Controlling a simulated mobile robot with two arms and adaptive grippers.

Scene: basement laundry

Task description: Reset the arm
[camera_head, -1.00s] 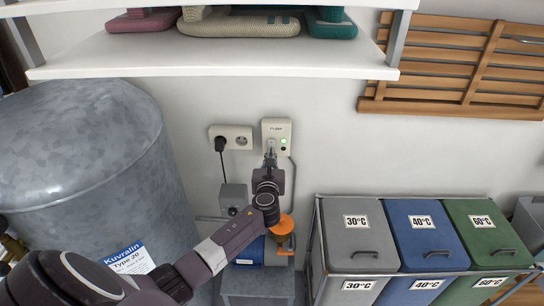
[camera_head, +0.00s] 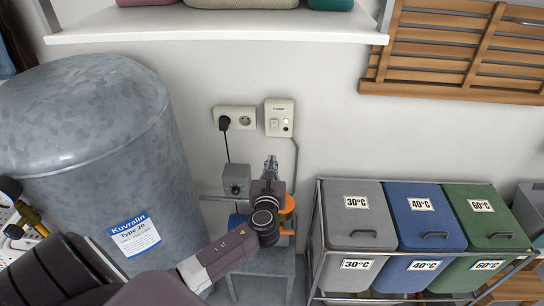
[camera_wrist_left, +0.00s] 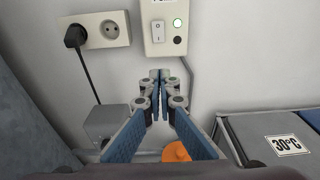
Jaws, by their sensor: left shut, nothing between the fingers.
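My left gripper (camera_head: 271,163) is shut and empty in front of the wall, a little below the switch box (camera_head: 279,118). In the left wrist view its two fingers (camera_wrist_left: 159,78) meet at the tips with nothing between them. The gripper is apart from the box in the head view. My right gripper is not in either view.
A large metal tank (camera_head: 95,150) stands at left. A double socket (camera_head: 235,118) with a black plug is left of the switch box. Grey, blue and green bins (camera_head: 356,215) stand at right. A white shelf (camera_head: 200,27) is above. An orange part (camera_head: 288,205) is partly hidden behind my arm.

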